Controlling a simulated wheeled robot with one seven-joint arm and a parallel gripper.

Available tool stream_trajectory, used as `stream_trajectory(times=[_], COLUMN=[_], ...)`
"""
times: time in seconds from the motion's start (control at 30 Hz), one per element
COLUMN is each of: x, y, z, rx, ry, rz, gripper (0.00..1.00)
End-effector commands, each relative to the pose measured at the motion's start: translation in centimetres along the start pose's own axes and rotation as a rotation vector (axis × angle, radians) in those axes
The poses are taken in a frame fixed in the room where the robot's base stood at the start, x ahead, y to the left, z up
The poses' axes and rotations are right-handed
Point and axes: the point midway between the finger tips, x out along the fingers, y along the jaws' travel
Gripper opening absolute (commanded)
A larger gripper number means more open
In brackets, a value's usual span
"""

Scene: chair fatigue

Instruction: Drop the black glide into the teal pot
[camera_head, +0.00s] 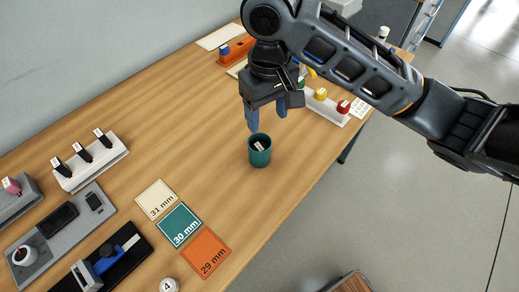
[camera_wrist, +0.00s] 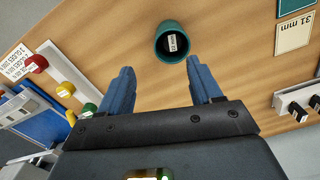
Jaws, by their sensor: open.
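The teal pot (camera_head: 260,158) stands upright on the wooden table below my gripper. It also shows in the wrist view (camera_wrist: 160,50). A dark piece with a white label (camera_head: 259,146) lies inside the pot, and its label also shows in the wrist view (camera_wrist: 172,43); it looks like a black glide, mostly hidden by shadow and the pot wall. My gripper (camera_head: 267,119) is above the pot and slightly behind it. Its blue fingers are apart with nothing between them (camera_wrist: 159,68). Several black glides (camera_head: 83,151) stand in a white rack at the left.
Three size cards, such as the teal 30 mm card (camera_head: 179,226), lie in front of the pot. A grey tray (camera_head: 60,228) and a black gauge (camera_head: 102,258) are at the front left. A rack with red and yellow pieces (camera_head: 325,103) stands behind, right. The table's middle is clear.

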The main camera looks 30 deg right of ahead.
Motion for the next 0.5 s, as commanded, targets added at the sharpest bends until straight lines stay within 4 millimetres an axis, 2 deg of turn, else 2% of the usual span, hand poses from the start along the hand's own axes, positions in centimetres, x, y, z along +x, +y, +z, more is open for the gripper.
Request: stream_trajectory(times=[0.33, 0.5], x=[-5.1, -7.0], y=[0.1, 0.1], z=[-0.1, -0.1], rx=[-0.002, -0.001], ry=[0.004, 0.002], rz=[0.004, 0.002], gripper=[0.64, 0.64])
